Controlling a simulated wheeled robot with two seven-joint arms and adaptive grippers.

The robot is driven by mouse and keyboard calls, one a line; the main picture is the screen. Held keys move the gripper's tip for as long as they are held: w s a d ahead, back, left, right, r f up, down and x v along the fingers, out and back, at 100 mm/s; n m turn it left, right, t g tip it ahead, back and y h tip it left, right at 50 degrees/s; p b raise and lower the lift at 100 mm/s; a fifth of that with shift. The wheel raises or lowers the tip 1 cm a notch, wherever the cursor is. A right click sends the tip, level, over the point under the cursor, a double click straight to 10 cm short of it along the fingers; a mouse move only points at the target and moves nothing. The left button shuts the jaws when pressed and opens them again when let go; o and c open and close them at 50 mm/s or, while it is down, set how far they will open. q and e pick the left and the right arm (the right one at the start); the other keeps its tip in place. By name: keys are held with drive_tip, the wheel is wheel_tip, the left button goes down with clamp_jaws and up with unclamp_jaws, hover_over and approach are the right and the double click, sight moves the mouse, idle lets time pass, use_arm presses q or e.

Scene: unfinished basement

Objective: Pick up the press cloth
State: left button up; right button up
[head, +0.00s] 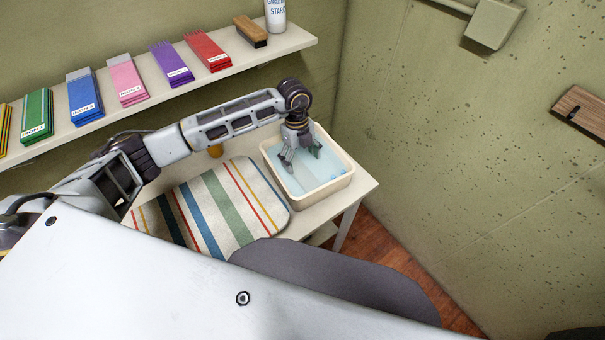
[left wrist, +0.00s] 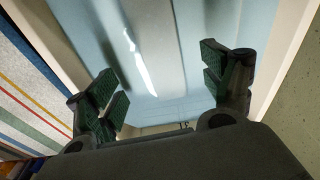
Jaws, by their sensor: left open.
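A cream rectangular tub (head: 345,178) stands at the right end of the table. Inside it is a pale blue surface (head: 318,178) with a bright white glint; it also fills the middle of the left wrist view (left wrist: 150,50). I cannot tell how much of this blue is water and how much is cloth, and no separate press cloth stands out. My left gripper (head: 301,155) points down over the tub, its fingers spread apart and empty. In the left wrist view the gripper (left wrist: 160,82) has its green-padded fingers wide apart over the blue. My right gripper is not in view.
A striped ironing pad (head: 228,205) lies left of the tub on the table (head: 362,184). A small orange object (head: 215,151) sits behind the pad. A wall shelf (head: 290,42) above holds coloured packs (head: 127,80), a brush (head: 251,31) and a starch bottle (head: 275,15).

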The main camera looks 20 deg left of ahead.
sight(302, 173)
use_arm(q)
drive_tip(key=shift+f, duration=0.55)
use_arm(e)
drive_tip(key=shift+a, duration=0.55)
use_arm(q)
drive_tip(key=shift+f, duration=0.1)
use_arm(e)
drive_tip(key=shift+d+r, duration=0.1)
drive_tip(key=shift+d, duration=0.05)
use_arm(q)
drive_tip(key=shift+f, duration=0.6)
drive_tip(key=shift+d+f+p, duration=0.2)
drive_tip(key=shift+f+p, duration=0.3)
drive_tip(key=shift+f, duration=1.35)
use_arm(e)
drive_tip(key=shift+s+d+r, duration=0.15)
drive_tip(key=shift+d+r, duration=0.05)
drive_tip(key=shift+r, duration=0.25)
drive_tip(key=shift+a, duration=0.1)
